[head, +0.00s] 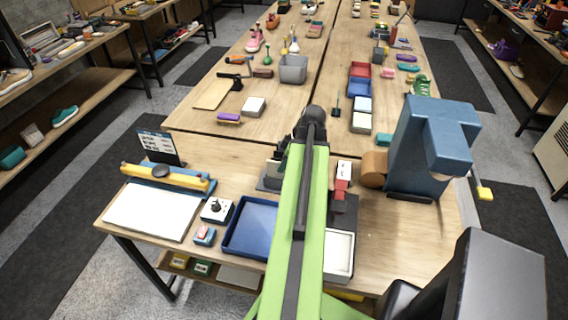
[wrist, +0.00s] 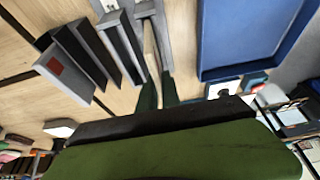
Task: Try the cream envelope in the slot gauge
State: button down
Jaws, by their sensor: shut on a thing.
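My gripper (wrist: 157,62) shows in the wrist view with its two fingers close together, shut on a thin pale thing seen edge-on between them. I take this for the cream envelope; its face does not show. The slot gauge, a row of upright grey plates with dark gaps (wrist: 97,47), stands just left of the fingers in the wrist view. I cannot tell whether the envelope is inside a gap. In the head view a dark grey part of the gauge (head: 270,178) shows left of my green arm, which hides my gripper.
A blue tray (head: 252,226) lies left of my arm and also shows in the wrist view (wrist: 252,35). A white-topped tray (head: 339,254) is to its right. A big blue machine (head: 432,145) stands at the right. A paper trimmer (head: 150,208) fills the table's left.

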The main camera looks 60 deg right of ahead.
aim_at(279, 179)
jog(key=shift+f+b, duration=1.95)
jog(key=shift+f, duration=0.05)
jog(key=c, duration=1.5)
grip_release()
jog(key=shift+r, duration=0.15)
jog(key=p+v, duration=1.6)
jog(key=v, duration=0.1)
jog(key=shift+r, duration=0.15)
jog(key=shift+w, duration=0.1)
